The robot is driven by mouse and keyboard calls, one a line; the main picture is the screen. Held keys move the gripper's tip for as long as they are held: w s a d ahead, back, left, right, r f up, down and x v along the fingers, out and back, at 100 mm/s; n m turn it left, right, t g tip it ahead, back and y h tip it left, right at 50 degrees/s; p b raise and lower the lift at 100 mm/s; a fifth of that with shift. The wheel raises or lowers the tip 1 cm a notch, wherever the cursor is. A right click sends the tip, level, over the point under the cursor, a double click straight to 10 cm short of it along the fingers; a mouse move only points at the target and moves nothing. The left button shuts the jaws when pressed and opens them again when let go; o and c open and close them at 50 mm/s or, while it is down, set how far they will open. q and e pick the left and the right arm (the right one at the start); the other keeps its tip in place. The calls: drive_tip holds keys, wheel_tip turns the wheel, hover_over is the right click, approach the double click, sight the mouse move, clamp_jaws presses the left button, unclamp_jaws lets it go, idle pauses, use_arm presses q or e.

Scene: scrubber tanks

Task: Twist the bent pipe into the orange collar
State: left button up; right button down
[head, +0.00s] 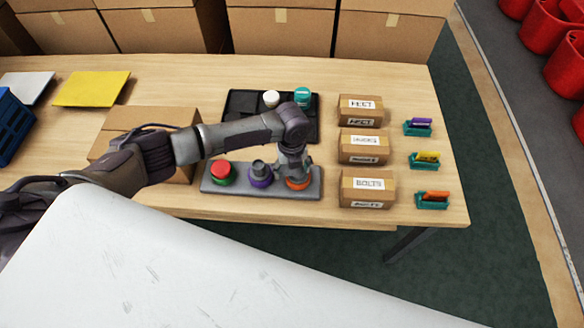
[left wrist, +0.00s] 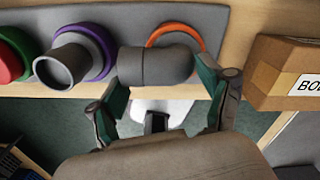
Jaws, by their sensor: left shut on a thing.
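The bent pipe (left wrist: 155,66) is a dark grey elbow, seen in the left wrist view between the fingers of my left gripper (left wrist: 164,78). The gripper is shut on it. The orange collar (left wrist: 186,29) shows as a ring behind the pipe's upper right part. In the head view the orange collar (head: 298,184) sits at the right end of the grey base plate (head: 232,188), and my left gripper (head: 293,163) is right above it, hiding most of the pipe. The pipe's end is at the collar; I cannot tell how deep it sits.
On the same plate stand a purple collar with a grey pipe (head: 260,173) and a red cap on a green collar (head: 221,172). Small cardboard boxes (head: 363,147) stand close on the right. A black tray (head: 240,103) with white and teal caps lies behind.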

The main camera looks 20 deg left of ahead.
use_arm(q)
drive_tip(key=o, duration=1.1)
drive_tip(key=shift+r, duration=0.1)
wheel_tip(320, 180, up, 7)
drive_tip(key=p, duration=0.6)
drive_tip(key=shift+p, duration=0.35)
idle(0.4)
